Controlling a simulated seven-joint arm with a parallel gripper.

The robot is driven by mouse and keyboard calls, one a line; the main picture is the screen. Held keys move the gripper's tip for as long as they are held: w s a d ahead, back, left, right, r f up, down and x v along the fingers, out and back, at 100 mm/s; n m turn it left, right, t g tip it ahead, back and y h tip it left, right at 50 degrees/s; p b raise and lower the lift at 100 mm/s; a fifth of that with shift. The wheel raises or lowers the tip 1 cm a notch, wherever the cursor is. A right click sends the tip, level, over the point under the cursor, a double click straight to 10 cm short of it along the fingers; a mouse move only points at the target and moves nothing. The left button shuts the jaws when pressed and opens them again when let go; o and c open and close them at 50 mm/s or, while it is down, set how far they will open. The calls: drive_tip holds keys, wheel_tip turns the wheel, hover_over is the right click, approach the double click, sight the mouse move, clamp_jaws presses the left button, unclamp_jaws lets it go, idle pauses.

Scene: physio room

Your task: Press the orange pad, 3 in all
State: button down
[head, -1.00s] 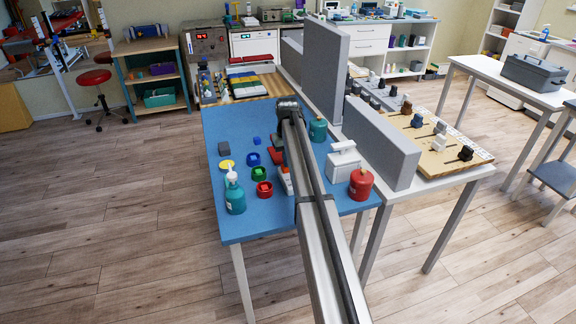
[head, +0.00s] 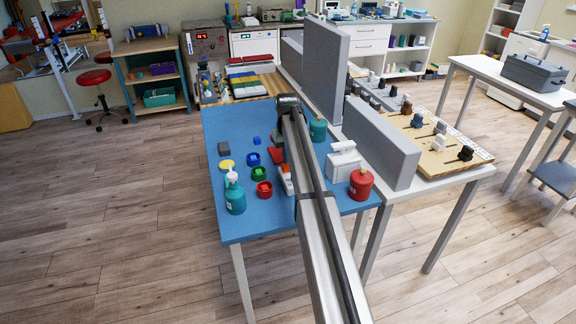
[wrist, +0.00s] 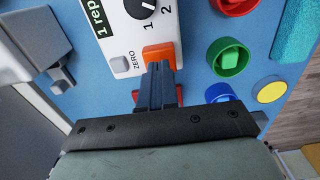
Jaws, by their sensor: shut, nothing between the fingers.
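The orange pad (wrist: 160,54) is on a white counter box (wrist: 112,28) with a black dial, a "1 rep" label and a grey button marked ZERO. My gripper (wrist: 161,68) is shut and empty; its fingertips overlap the near edge of the pad in the wrist view. Whether they touch it or hover above it, I cannot tell. In the head view, the box (head: 286,184) and its orange pad (head: 285,168) show just left of my arm, which hides part of them.
Red (head: 264,189), green (head: 258,173) and blue (head: 253,159) round pieces stand left of the box on the blue table (head: 235,130). A teal pump bottle (head: 235,197), a red bottle (head: 360,187) and a white device (head: 343,160) stand nearby. Grey partitions (head: 378,145) rise at right.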

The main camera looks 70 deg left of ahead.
drive_tip(key=shift+f, duration=0.2)
drive_tip(key=shift+f, duration=0.9)
drive_tip(key=shift+r, duration=1.15)
drive_tip(key=shift+f, duration=0.3)
drive_tip(key=shift+f, duration=0.85)
drive_tip(key=shift+r, duration=1.15)
